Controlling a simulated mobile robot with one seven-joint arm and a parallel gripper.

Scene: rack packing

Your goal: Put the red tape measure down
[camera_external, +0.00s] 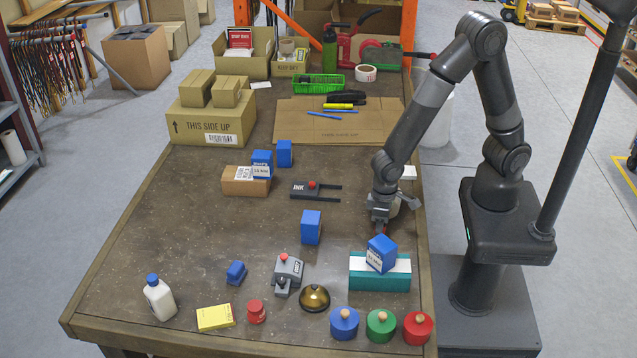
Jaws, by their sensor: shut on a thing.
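My gripper (379,224) points down over the right side of the table, in front of my base. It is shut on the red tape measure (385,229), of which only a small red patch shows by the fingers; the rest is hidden. I cannot tell whether it touches the table. A pale rounded thing (394,208) shows just behind the fingers.
Nearby is a teal and white box (378,283) with a blue box (381,254) tilted on it. Front right are blue, green and red lidded pots (381,325). The table's left middle (180,215) is clear.

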